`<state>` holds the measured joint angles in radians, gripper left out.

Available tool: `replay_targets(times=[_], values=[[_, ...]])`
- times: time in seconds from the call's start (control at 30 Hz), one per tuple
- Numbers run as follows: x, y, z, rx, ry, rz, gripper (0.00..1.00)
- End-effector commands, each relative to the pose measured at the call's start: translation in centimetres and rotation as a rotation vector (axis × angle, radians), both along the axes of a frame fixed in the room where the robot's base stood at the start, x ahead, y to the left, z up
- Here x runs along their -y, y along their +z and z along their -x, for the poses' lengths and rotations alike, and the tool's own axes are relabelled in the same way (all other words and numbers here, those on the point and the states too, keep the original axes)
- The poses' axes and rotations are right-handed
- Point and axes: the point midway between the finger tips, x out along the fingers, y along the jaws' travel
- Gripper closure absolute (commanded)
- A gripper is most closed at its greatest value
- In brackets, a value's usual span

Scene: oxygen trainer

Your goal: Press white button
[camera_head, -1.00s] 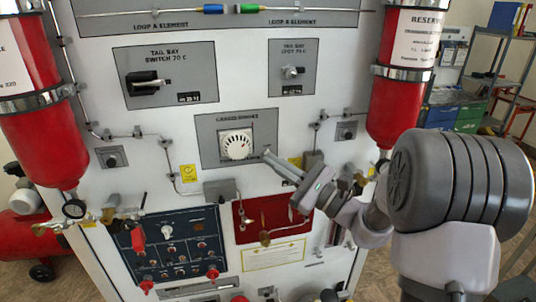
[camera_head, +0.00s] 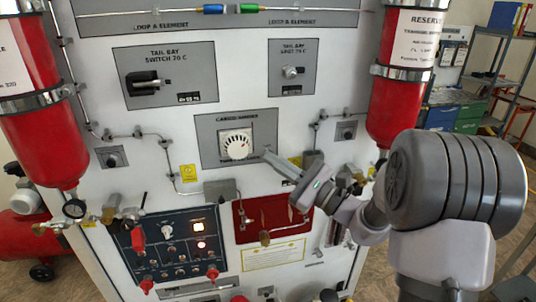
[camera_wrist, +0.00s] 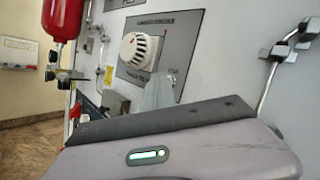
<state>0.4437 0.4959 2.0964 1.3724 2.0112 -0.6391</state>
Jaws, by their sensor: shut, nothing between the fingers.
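A white round slotted unit (camera_head: 236,146) sits on a square white base on the grey cargo smoke panel (camera_head: 208,137). It also shows in the wrist view (camera_wrist: 140,50), facing left. I cannot make out a separate white button on it. My gripper (camera_head: 267,154) is shut and empty, its tip just right of and slightly below the unit, apart from it in the picture. Whether the tip touches the panel is hard to tell. In the wrist view, a pale finger shape (camera_wrist: 158,93) stands in front of the panel, below the unit.
Red cylinders (camera_head: 40,130) (camera_head: 395,105) flank the white board. Thin pipes and a red panel (camera_head: 247,213) lie near my arm.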

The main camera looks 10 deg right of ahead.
Motion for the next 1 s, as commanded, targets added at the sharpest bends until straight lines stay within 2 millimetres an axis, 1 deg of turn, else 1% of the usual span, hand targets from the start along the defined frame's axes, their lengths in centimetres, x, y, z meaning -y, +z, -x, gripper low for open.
replay_targets(times=[0.3,0.63,1.0], values=[[0.0,-0.1,1.5,0.001,0.0,0.0,1.0],[0.0,-0.1,1.8,0.0,0.0,0.0,1.0],[0.1,-0.2,5.5,0.001,-0.001,0.0,1.0]])
